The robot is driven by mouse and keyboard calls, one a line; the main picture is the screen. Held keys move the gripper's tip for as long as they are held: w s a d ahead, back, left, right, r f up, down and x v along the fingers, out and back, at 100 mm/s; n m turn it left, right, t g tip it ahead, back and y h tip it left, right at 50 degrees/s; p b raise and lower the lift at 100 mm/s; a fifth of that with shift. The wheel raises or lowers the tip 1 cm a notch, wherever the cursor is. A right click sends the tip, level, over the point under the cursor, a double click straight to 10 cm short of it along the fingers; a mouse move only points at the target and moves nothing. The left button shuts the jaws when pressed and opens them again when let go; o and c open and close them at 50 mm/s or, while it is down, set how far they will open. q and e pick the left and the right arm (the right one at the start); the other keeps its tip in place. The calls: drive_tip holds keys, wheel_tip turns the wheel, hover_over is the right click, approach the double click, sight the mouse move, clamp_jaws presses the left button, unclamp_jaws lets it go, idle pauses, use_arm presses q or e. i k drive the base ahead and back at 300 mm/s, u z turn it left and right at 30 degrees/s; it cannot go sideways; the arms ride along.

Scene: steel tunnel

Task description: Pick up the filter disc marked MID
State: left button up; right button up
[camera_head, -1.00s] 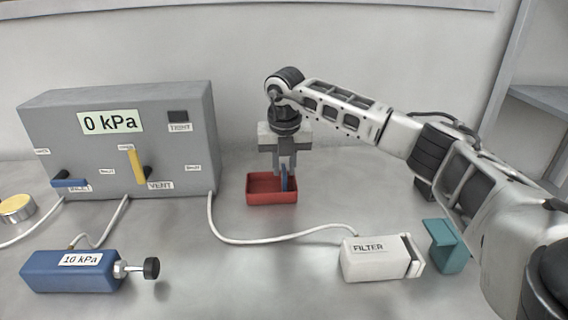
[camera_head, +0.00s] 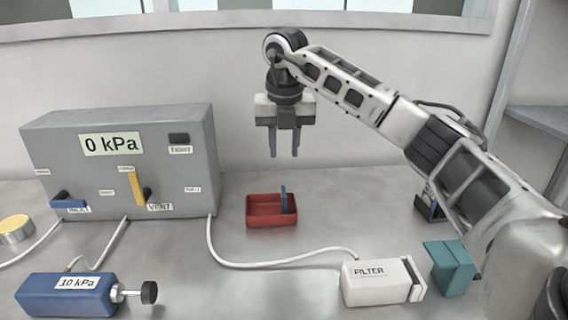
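My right gripper (camera_head: 284,152) hangs fingers down above the red tray, open and empty, with a clear gap between the fingertips and the tray. A thin blue disc (camera_head: 284,199) stands on edge in the right part of the red tray (camera_head: 268,221), its top above the rim. No MID mark is readable on it. A dark item with some blue (camera_head: 430,208) is mostly hidden behind my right arm; I cannot tell what it is. The white FILTER housing (camera_head: 375,284) lies at the front right. My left gripper is not in view.
A grey panel (camera_head: 190,175) reading 0 kPa stands at left. A blue 10 kPa cylinder (camera_head: 60,297) lies in front of it. A white hose (camera_head: 270,265) crosses to the filter housing. A teal stand (camera_head: 450,268) is at right. The counter around the tray is clear.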

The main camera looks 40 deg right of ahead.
sight(428, 196)
drive_tip(key=k, duration=1)
